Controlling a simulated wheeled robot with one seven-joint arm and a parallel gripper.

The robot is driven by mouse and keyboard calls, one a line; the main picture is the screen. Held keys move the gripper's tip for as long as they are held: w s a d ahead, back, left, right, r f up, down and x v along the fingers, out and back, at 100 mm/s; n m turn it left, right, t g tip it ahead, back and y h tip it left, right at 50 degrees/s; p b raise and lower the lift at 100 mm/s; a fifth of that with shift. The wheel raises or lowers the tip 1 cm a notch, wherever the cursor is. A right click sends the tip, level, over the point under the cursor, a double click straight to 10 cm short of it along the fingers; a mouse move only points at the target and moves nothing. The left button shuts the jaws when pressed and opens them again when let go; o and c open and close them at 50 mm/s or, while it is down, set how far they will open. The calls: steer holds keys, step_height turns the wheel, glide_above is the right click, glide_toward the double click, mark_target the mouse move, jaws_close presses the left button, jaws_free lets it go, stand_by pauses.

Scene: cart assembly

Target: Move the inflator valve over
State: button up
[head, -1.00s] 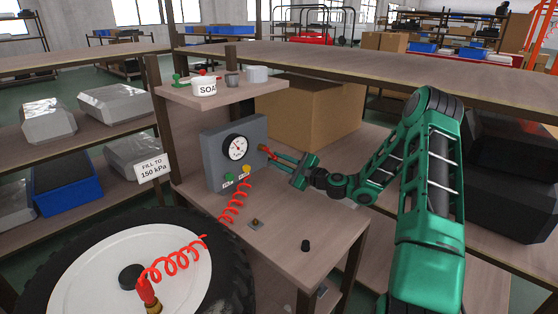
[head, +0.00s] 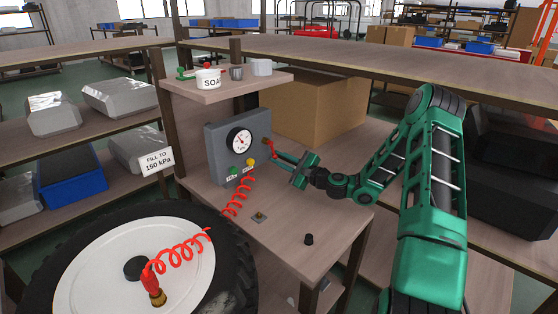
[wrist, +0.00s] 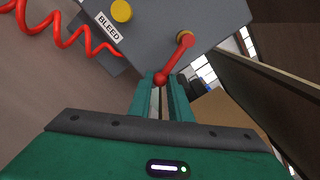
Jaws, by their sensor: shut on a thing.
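The inflator valve is a red lever (head: 268,147) on the right side of the grey gauge box (head: 222,150). In the wrist view the red lever (wrist: 174,58) runs from a brass-coloured pivot down to a round red tip. My gripper (head: 276,155) is to the right of the box. In the wrist view the fingers of my gripper (wrist: 161,88) are shut on the tip end of the lever. In the head view the lever slants steeply downward from its pivot.
A red coiled hose (head: 180,250) runs from the box to the wheel (head: 90,268). A cardboard box (head: 325,110) stands behind my gripper. A shelf (head: 225,90) with a soap tub (head: 208,79) is above the box. A small black cap (head: 309,239) sits on the bench.

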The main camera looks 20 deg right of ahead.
steer(key=shift+a, duration=0.2)
steer(key=shift+o, duration=0.3)
steer(key=shift+s+a+f, duration=0.1)
steer(key=shift+s+a, duration=0.1)
steer(key=shift+a, duration=0.25)
steer(key=shift+s+a+f, duration=0.1)
steer(key=shift+s+a, duration=0.05)
steer(key=shift+a, duration=0.25)
steer(key=shift+r, duration=0.1)
steer(key=o, duration=0.9)
steer(key=shift+s+d, duration=0.1)
